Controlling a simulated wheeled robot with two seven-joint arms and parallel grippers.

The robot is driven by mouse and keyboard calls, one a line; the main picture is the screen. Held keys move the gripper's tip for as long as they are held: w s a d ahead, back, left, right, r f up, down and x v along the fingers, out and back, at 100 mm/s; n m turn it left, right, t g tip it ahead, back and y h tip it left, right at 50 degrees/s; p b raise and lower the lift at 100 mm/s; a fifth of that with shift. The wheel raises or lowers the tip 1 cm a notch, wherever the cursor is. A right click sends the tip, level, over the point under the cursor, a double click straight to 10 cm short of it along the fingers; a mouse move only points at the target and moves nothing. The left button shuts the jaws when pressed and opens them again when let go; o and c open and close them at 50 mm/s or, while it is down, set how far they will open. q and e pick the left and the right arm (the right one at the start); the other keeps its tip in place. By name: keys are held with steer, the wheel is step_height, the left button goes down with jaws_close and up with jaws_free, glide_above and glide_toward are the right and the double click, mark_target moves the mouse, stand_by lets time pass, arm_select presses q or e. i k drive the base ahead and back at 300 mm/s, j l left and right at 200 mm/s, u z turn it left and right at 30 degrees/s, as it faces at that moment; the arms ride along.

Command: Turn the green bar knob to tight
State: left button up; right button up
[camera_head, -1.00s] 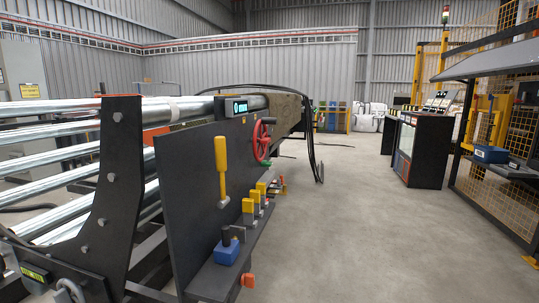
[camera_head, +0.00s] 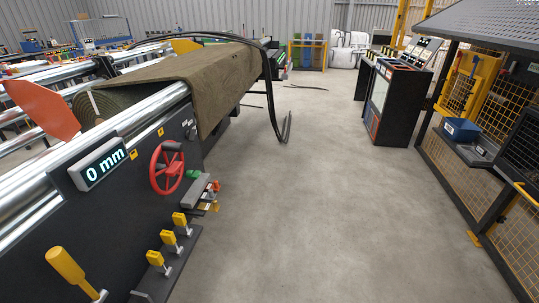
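A small green knob (camera_head: 193,174) sits low on the dark machine panel (camera_head: 130,190), just right of the red handwheel (camera_head: 167,168). It is too small to tell its bar's angle or any tight marking. Neither of my grippers shows in the head view.
A display (camera_head: 103,170) reads 0 mm. A large yellow lever (camera_head: 66,266) and several small yellow levers (camera_head: 168,238) stand on the panel's near side. A brown turf sheet (camera_head: 190,80) lies over the rollers. The concrete floor (camera_head: 300,200) is clear; a black cabinet (camera_head: 403,100) and mesh cage (camera_head: 500,210) stand right.

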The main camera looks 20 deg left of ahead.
mark_target(190, 174)
steer(key=i+l+u, duration=0.1)
steer(key=i, duration=0.45)
steer(key=i+l+u, duration=0.1)
steer(key=i, duration=0.4)
steer(key=i+l, duration=0.25)
steer(key=i, duration=0.25)
steer(key=u, duration=0.05)
